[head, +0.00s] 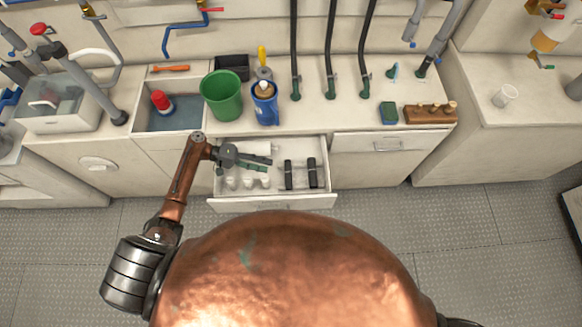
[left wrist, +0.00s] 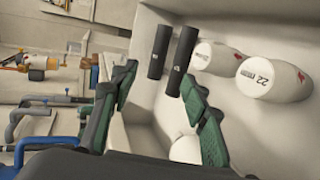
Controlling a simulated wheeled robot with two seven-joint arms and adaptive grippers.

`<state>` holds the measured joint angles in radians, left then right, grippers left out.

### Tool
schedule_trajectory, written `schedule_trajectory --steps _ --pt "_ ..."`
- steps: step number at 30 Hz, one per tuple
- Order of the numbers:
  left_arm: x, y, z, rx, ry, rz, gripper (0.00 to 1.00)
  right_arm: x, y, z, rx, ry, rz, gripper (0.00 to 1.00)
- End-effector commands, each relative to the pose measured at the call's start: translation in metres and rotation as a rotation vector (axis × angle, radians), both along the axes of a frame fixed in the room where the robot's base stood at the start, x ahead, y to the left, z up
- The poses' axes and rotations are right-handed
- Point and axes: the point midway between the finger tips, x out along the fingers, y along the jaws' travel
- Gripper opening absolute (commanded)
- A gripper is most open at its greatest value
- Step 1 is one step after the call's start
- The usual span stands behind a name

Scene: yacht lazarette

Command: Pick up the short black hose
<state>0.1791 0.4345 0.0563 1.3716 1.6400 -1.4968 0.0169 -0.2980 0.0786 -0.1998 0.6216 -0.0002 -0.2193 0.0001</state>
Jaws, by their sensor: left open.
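Two black hose pieces lie side by side in the open drawer, a left one (head: 288,174) and a right one (head: 312,172). They also show in the left wrist view, one (left wrist: 160,52) looking a little shorter than the other (left wrist: 181,62); I cannot tell for certain which is the short hose. My left gripper (head: 265,160) is over the drawer, left of both hoses. Its green-padded fingers (left wrist: 160,77) are spread and empty, with the hoses beyond the fingertips. My right gripper is out of the head view.
The open drawer (head: 270,203) also holds several white cylinders; one (left wrist: 265,77) is marked 22. The drawer walls stand around them. On the counter above are a green bucket (head: 221,95), a blue jug (head: 264,103) and a sink (head: 172,115). Black hoses hang along the back wall.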

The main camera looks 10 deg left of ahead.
Motion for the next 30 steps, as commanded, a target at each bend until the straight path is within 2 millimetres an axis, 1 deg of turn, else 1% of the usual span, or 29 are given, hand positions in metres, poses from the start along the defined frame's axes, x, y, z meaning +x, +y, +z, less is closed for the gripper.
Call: schedule_trajectory --steps 1,6,15,19,24,28,30 --pt "0.0 -0.004 -0.008 -0.005 0.003 -0.004 0.42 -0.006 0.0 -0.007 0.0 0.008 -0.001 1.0" --pt "0.001 -0.013 -0.024 -0.014 0.01 -0.014 0.42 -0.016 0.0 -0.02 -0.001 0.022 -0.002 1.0" --pt "0.0 -0.016 -0.05 -0.015 0.022 -0.021 0.42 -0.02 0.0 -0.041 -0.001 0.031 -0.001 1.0" --pt "0.0 -0.022 -0.054 -0.016 0.022 -0.022 0.42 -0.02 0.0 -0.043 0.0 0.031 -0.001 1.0" --pt "0.002 -0.038 -0.059 -0.016 0.022 -0.021 0.42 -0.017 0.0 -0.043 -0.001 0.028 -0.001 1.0" --pt "0.003 -0.046 -0.062 -0.015 0.021 -0.02 0.42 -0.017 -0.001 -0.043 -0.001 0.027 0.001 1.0" --pt "0.004 -0.053 -0.064 -0.017 0.021 -0.02 0.42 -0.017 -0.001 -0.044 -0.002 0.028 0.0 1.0"
